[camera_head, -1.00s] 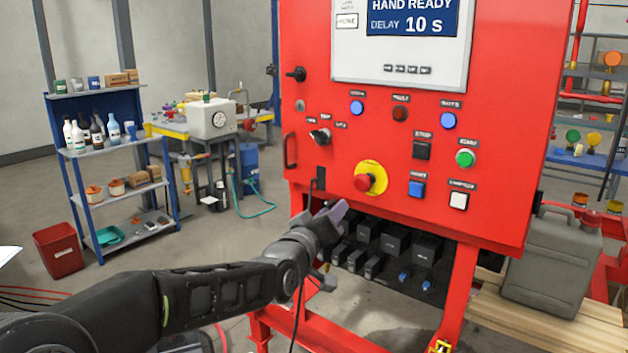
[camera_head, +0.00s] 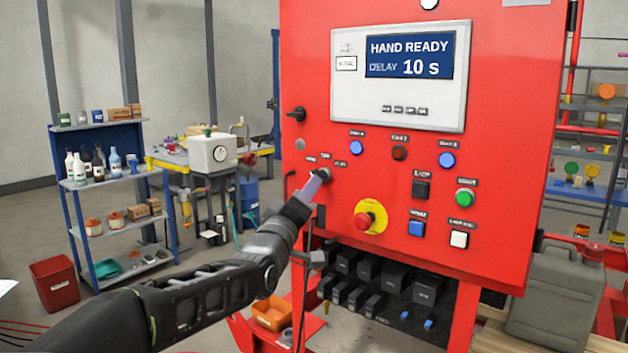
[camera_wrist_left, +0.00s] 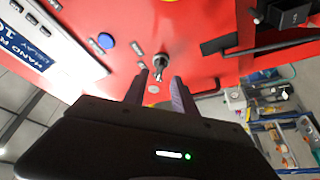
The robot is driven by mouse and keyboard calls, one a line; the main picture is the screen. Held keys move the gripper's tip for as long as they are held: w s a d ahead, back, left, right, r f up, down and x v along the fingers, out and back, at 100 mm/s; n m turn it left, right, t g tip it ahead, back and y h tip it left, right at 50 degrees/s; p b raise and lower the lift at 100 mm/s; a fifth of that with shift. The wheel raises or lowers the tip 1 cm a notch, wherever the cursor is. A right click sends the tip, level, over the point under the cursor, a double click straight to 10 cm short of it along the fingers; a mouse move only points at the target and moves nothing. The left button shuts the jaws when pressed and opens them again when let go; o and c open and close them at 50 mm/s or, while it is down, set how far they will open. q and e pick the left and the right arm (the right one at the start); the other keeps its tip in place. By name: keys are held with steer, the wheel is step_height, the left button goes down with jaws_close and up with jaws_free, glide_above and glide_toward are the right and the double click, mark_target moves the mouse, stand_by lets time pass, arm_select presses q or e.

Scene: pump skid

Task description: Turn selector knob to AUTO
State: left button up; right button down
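The selector knob (camera_head: 323,173) is a small dark and silver knob on the left of the red panel, with small labels above it too blurred to read. In the left wrist view the knob (camera_wrist_left: 160,66) stands out from the panel, framed between my fingertips. My left gripper (camera_head: 316,184) reaches up to it from below left and partly hides it. In the wrist view the left gripper (camera_wrist_left: 160,78) has its two purple-grey fingers apart, one each side of the knob; contact cannot be made out. The display (camera_head: 409,55) reads HAND READY, DELAY 10 s. My right gripper is out of view.
A red emergency button on a yellow ring (camera_head: 370,217) sits lower right of the knob. A black rotary handle (camera_head: 297,114) is above left. Several other buttons lie further right.

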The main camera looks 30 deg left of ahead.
arm_select(q)
steer(key=p+x, duration=0.1)
steer(key=x, duration=0.3)
steer(key=shift+w, duration=0.15)
steer(key=shift+c, duration=0.4)
jaws_close()
